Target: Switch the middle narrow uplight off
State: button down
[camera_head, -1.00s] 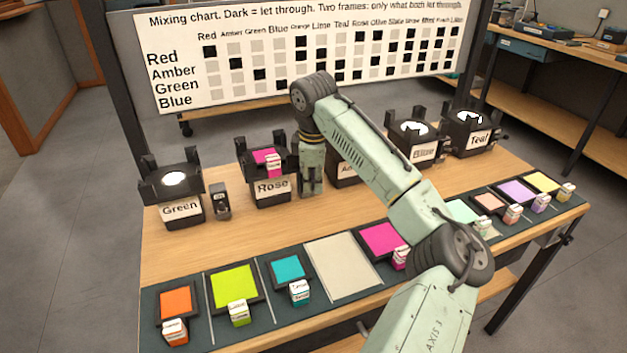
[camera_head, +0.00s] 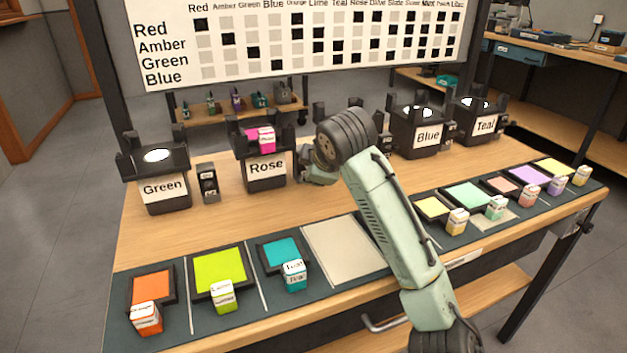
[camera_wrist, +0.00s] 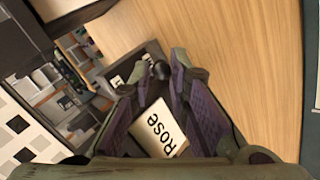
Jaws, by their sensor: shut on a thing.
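Several dark uplights stand in a row on the bench. The Green uplight (camera_head: 161,185) and Rose uplight (camera_head: 266,170) are at left; the Blue uplight (camera_head: 427,140) and Teal uplight (camera_head: 483,122) are at right. The uplight between Rose and Blue is mostly hidden behind my arm. My gripper (camera_head: 316,170) is low, just right of Rose. In the wrist view my gripper (camera_wrist: 165,68) is shut on a small dark knob (camera_wrist: 160,71) between its fingertips. The Rose label (camera_wrist: 160,131) shows between the fingers. Green and Blue have bright white tops; Rose carries a pink filter (camera_head: 265,139).
A small switch box (camera_head: 208,182) stands beside Green. Coloured filter frames, such as the lime one (camera_head: 219,268), lie along the front dark mat with tags upright. A bare beige patch (camera_head: 345,248) is among them. A mixing chart (camera_head: 290,45) stands behind.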

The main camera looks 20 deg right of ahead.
jog(key=shift+w+f, duration=0.1)
jog(key=shift+f, duration=0.1)
dwell(0.3)
jog(key=c, duration=1.6)
grip_release()
jog(key=shift+o, duration=0.2)
jog(key=shift+r, duration=0.1)
jog(key=v, duration=1.2)
jog(key=shift+f, duration=0.2)
